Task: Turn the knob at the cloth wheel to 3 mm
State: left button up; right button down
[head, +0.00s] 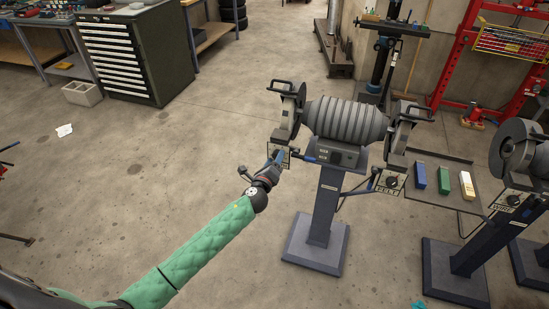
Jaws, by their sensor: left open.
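A grey double-ended polishing machine (345,118) stands on a pedestal in the middle right. Its left wheel (287,112) has a small label plate (285,160) below it, partly covered by my left gripper; I cannot read its text. No knob on that plate can be made out, as the gripper is in front of it. The right wheel (403,128) has a plate reading FELT with a dark knob (392,182). My left gripper (276,158) is open, at the left plate; I cannot tell whether it touches anything. My right gripper is not in view.
A side tray (449,166) right of the machine holds blue, green and pale bars. Another machine (515,160) with a WIRE plate stands at the right edge. A drawer cabinet (125,55) is at the back left. The floor left of the pedestal is mostly clear.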

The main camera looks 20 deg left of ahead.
pick_arm(q)
jog(key=shift+w, duration=0.3)
jog(key=c, duration=1)
jog(key=shift+o, duration=0.2)
jog(key=shift+f, duration=0.1)
